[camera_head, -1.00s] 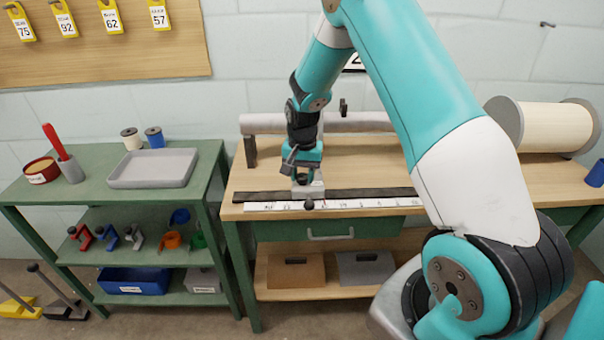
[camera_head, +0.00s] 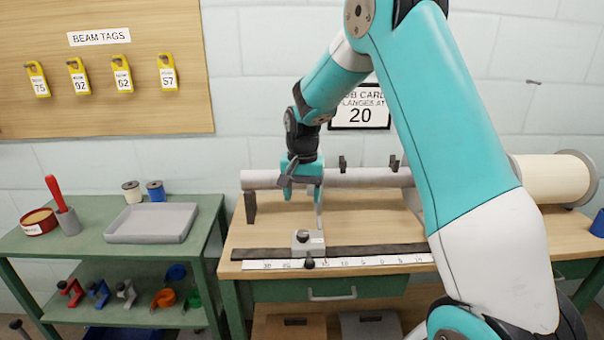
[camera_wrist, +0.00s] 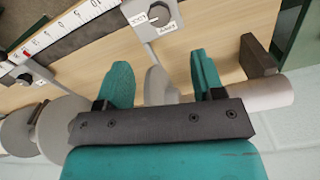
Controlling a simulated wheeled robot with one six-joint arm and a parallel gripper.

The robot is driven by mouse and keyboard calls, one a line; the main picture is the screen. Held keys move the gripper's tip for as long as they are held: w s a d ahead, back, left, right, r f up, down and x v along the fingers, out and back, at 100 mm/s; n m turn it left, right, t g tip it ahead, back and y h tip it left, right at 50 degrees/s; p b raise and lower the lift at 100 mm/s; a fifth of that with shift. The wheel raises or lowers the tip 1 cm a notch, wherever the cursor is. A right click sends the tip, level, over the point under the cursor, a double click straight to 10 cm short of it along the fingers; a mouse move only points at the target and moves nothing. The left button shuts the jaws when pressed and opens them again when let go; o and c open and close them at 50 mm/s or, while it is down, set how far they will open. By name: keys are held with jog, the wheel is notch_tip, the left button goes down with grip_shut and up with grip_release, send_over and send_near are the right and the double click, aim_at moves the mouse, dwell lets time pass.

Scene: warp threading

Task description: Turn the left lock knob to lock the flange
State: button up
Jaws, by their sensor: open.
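The left lock knob (camera_wrist: 159,14) is a small round knob with a dark mark, on top of a light grey carriage block (camera_head: 308,243) on the rail; in the head view it is a tiny dark spot. Small labels stand beside it in the wrist view, too small to read surely. A thin grey flange plate (camera_head: 320,208) rises behind the block. My gripper (camera_head: 302,190) is open above the bench, behind the knob and apart from it. In the wrist view, its teal fingers (camera_wrist: 162,78) appear on either side of the grey flange (camera_wrist: 156,84); contact cannot be told.
A horizontal grey beam (camera_head: 362,178) runs behind my gripper on a dark support (camera_head: 250,207). A ruler strip (camera_head: 345,262) lies along the bench front. A second carriage (camera_wrist: 28,74) and grey discs (camera_wrist: 62,128) show in the wrist view. My arm hides the bench's right middle.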

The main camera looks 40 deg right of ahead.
notch_tip(320, 180, up, 6)
jog(key=shift+a+r, duration=0.1)
jog(key=shift+r, duration=0.05)
dwell(0.6)
